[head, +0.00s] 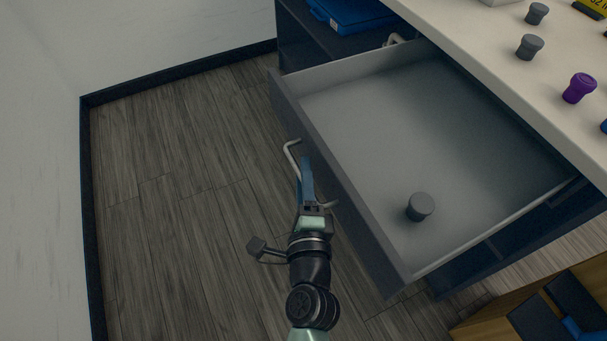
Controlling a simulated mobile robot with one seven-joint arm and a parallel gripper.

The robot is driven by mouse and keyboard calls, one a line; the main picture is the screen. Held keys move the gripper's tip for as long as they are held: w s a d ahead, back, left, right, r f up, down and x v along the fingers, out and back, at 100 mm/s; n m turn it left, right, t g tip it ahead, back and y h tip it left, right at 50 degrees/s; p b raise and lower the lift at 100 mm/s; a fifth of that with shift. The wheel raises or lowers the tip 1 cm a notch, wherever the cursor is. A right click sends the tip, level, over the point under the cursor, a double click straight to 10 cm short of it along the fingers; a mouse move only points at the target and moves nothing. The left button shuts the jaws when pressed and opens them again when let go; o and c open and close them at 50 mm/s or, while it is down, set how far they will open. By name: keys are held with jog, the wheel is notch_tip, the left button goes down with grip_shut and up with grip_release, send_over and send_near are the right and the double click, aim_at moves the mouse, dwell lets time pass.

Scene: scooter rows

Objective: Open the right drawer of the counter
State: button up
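The counter (480,45) has a pale top and a dark body. One of its drawers (400,125) stands pulled far out, with a dark front and a pale grey inside. A small dark grey knob-shaped piece (420,207) is in the drawer near its front. The drawer's curved metal handle (291,152) is on the outer side of the front. My gripper (306,170) is at this handle, with its blue fingers overlapping it in view. They look close together, but whether they are closed around the bar is hidden.
Grey and purple knobs (579,88) stand on the countertop. A blue case (350,14) lies in a dark compartment behind the drawer, near another handle (393,40). A wooden box (480,325) is at the lower right. The wood floor (180,200) at left is clear up to the wall.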

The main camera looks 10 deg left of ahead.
jog(key=b+v, duration=0.3)
jog(key=v, duration=1)
jog(key=shift+a, duration=0.1)
dwell(0.5)
